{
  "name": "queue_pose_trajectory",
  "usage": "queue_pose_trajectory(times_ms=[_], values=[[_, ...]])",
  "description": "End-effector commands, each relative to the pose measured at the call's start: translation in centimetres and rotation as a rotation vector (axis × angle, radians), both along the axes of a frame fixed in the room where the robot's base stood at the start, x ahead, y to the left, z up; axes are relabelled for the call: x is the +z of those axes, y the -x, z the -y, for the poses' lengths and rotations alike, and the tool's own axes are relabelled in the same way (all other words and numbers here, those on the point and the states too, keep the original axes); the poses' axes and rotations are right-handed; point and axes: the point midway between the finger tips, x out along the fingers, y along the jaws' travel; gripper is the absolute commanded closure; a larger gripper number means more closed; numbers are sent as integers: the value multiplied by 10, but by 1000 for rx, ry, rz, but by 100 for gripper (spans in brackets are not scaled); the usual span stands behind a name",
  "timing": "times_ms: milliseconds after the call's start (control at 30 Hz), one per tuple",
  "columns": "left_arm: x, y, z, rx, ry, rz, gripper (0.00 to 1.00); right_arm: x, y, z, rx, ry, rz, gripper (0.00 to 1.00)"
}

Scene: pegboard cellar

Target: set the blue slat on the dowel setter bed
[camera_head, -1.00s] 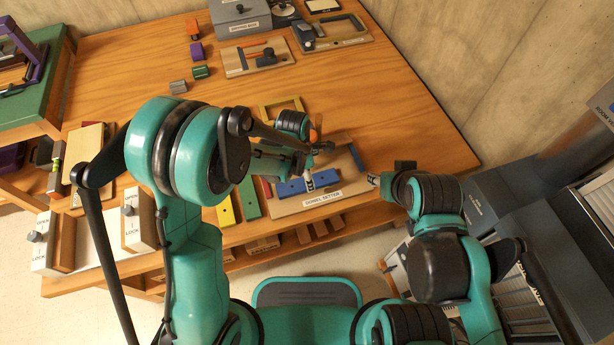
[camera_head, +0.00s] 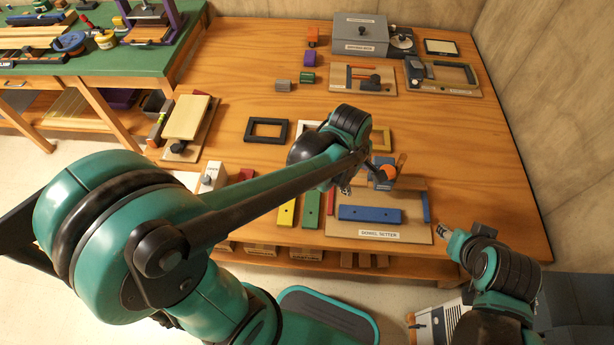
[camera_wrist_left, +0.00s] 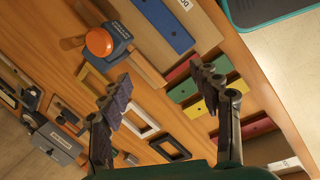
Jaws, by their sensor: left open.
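The blue slat (camera_head: 370,214) lies flat on the wooden bed of the dowel setter (camera_head: 412,234), behind its label. The slat also shows at the top of the left wrist view (camera_wrist_left: 163,24). My left gripper (camera_wrist_left: 160,88) is open and empty, apart from the slat. In the head view its arm reaches across the table, and the forearm and wrist hide most of the fingers. The setter's blue head with an orange knob (camera_wrist_left: 99,42) stands behind the slat. My right gripper (camera_head: 440,231) is just right of the setter; its fingers are too small to read.
Green (camera_head: 311,210), yellow (camera_head: 287,213) and red slats lie left of the setter. A dark frame (camera_head: 266,130) and other frames lie behind. A grey box (camera_head: 360,38) and other fixtures stand at the back.

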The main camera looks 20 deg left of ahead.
Motion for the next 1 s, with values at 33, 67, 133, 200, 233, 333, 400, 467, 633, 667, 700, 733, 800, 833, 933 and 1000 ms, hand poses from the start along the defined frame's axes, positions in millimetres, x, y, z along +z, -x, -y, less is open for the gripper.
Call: queue_pose_trajectory(times_ms=[33, 67, 133, 200, 233, 333, 400, 467, 633, 667, 700, 733, 800, 833, 933, 1000], values=[[14, 12, -15, -108, -33, 53, 37, 0, 0, 0, 0, 0, 0, 60], [21, 17, -23, -185, -58, 88, 37, 0, 0, 0, 0, 0, 0, 60], [36, 30, -40, -362, -128, 167, 37, 0, 0, 0, 0, 0, 0, 60], [48, 45, -57, -537, -212, 238, 37, 0, 0, 0, 0, 0, 0, 60], [52, 51, -64, -610, -251, 265, 37, 0, 0, 0, 0, 0, 0, 60], [61, 69, -82, -828, -383, 339, 37, 0, 0, 0, 0, 0, 0, 60], [64, 80, -92, -955, -468, 373, 37, 0, 0, 0, 0, 0, 0, 60], [65, 86, -98, -1040, -531, 392, 37, 0, 0, 0, 0, 0, 0, 60], [66, 96, -107, -1171, -628, 414, 37, 0, 0, 0, 0, 0, 0, 60], [66, 96, -107, -1179, -634, 415, 37, 0, 0, 0, 0, 0, 0, 60], [67, 96, -108, -1186, -639, 416, 37, 0, 0, 0, 0, 0, 0, 60], [67, 96, -108, -1189, -641, 416, 37, 0, 0, 0, 0, 0, 0, 60], [67, 96, -108, -1189, -641, 416, 37, 0, 0, 0, 0, 0, 0, 60], [67, 96, -107, -1189, -641, 416, 37, 0, 0, 0, 0, 0, 0, 60], [67, 96, -107, -1188, -640, 416, 37, 0, 0, 0, 0, 0, 0, 60], [67, 96, -107, -1188, -639, 416, 37, 0, 0, 0, 0, 0, 0, 60]])
